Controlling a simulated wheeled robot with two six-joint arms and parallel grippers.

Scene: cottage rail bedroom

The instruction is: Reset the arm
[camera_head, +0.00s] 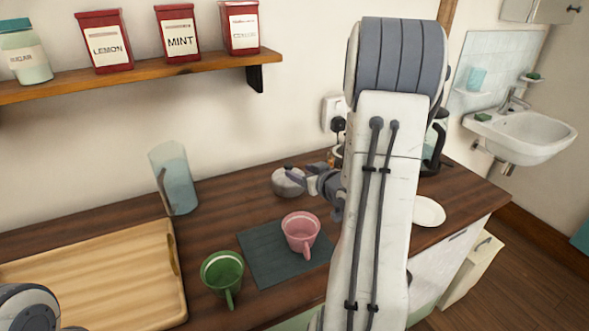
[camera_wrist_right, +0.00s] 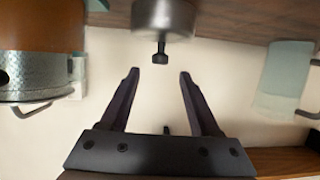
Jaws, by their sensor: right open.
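My right arm stands upright in front of the camera in the head view. My right gripper (camera_head: 297,176) is open and empty at the back of the counter. It is beside a small round grey metal vessel (camera_head: 284,184). In the right wrist view, the open fingers (camera_wrist_right: 159,77) point at this vessel (camera_wrist_right: 165,17) and its dark knob (camera_wrist_right: 161,48). The knob appears just beyond the fingertips, with a gap. Only a rounded part of my left arm shows at the bottom left corner of the head view; its gripper is out of view.
A pink cup (camera_head: 301,232) stands on a dark mat (camera_head: 262,262), with a green cup (camera_head: 222,275) beside it. A wooden tray (camera_head: 90,285) lies left. A glass pitcher (camera_head: 176,180) stands behind. A white plate (camera_head: 428,211) lies right. A shelf (camera_head: 150,73) overhangs the counter.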

